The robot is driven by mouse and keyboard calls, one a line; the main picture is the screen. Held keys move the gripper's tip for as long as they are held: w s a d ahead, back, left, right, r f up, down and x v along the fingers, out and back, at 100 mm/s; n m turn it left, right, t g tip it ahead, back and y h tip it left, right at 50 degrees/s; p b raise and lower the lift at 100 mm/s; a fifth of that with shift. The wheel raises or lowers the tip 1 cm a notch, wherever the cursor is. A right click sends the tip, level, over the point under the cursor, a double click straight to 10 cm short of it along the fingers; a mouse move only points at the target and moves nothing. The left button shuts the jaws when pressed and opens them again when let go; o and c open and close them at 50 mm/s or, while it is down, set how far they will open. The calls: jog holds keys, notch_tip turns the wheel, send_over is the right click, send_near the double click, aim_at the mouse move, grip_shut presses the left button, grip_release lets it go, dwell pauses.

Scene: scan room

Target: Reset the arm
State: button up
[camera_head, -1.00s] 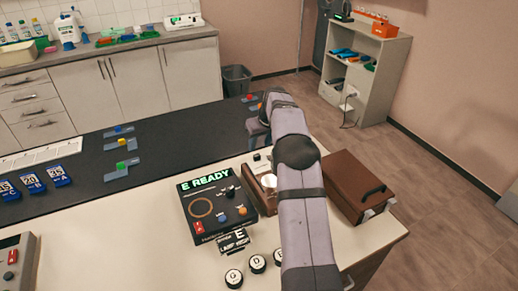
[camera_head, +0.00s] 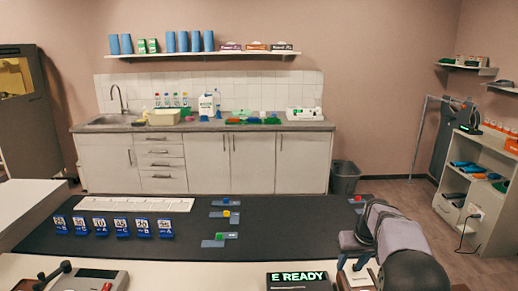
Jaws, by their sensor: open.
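My arm (camera_head: 397,245) comes in at the lower right of the head view and bends forward over the worktop. My gripper (camera_head: 352,241) is at its far end, by the right part of the black mat. It is small and partly hidden by the arm, so its fingertips do not show clearly; the jaws are open. I see nothing held in it.
A black device reading "E READY" (camera_head: 299,279) stands at the front edge, just left of my arm. Blue numbered cards (camera_head: 112,226) stand on the black mat (camera_head: 180,243), with small grey holders (camera_head: 222,240) to their right. A bin (camera_head: 345,178) stands beyond.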

jog(key=s+a+f+g, duration=0.1)
jog(key=s+a, duration=0.4)
jog(key=s, duration=0.6)
jog(key=s+a+f+g, duration=0.1)
jog(key=s+a, duration=0.3)
jog(key=s, duration=0.8)
jog(key=s+a+f+g, duration=0.1)
jog(key=s+a, duration=0.4)
jog(key=s, duration=0.7)
jog(key=shift+a+f+g, duration=0.3)
jog(key=shift+f, duration=0.25)
